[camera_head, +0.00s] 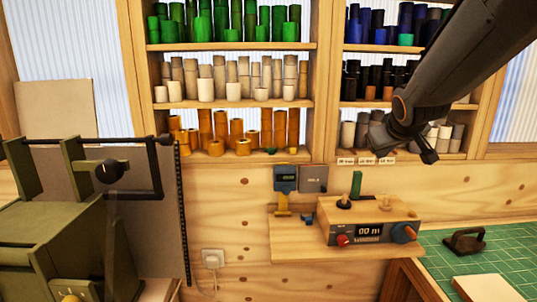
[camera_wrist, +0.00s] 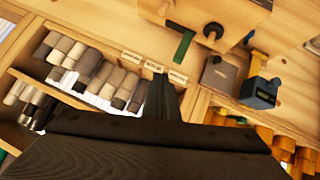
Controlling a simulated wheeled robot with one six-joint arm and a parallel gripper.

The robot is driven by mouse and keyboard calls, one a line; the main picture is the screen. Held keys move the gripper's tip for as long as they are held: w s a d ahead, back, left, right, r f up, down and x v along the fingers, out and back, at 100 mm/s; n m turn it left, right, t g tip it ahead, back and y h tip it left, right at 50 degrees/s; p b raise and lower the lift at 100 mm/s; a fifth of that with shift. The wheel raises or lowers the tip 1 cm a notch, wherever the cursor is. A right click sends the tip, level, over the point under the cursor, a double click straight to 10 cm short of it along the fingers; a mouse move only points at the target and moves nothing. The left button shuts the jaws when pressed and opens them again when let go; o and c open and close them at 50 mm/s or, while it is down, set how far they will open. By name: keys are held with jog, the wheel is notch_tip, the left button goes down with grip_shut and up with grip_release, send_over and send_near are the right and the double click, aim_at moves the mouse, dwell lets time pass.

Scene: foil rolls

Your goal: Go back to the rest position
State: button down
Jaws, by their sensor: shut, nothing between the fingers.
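My gripper (camera_head: 428,156) is shut and empty. It hangs at the end of my dark arm, which reaches in from the upper right in the head view. It is in front of the lower right shelf, above the label strip. In the wrist view my gripper (camera_wrist: 162,98) points up the picture toward the shelf edge, with nothing held. The grey and beige foil rolls (camera_wrist: 85,65) lie beyond it on the left in that view.
Shelves hold green rolls (camera_head: 221,27), beige rolls (camera_head: 205,90) and orange rolls (camera_head: 206,128). A device with a display (camera_head: 369,232) stands on a small wooden ledge below my gripper. A green machine (camera_head: 60,240) is at the left, a green cutting mat (camera_head: 500,248) at the right.

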jog(key=s+a+f+m+g+y, duration=0.1)
jog(key=s+a+f+g, duration=0.4)
jog(key=s+f, duration=0.65)
jog(key=s+a+f+m+g+y, duration=0.1)
jog(key=s+a+f+g, duration=0.2)
jog(key=s+a+f, duration=0.65)
jog(key=s+d+f+b, duration=0.1)
jog(key=d+f+b, duration=0.2)
jog(key=f+b, duration=0.6)
jog(key=shift+s+f+g, duration=0.25)
jog(key=shift+f+g, duration=0.05)
jog(key=shift+f, duration=0.65)
jog(key=shift+d, duration=0.1)
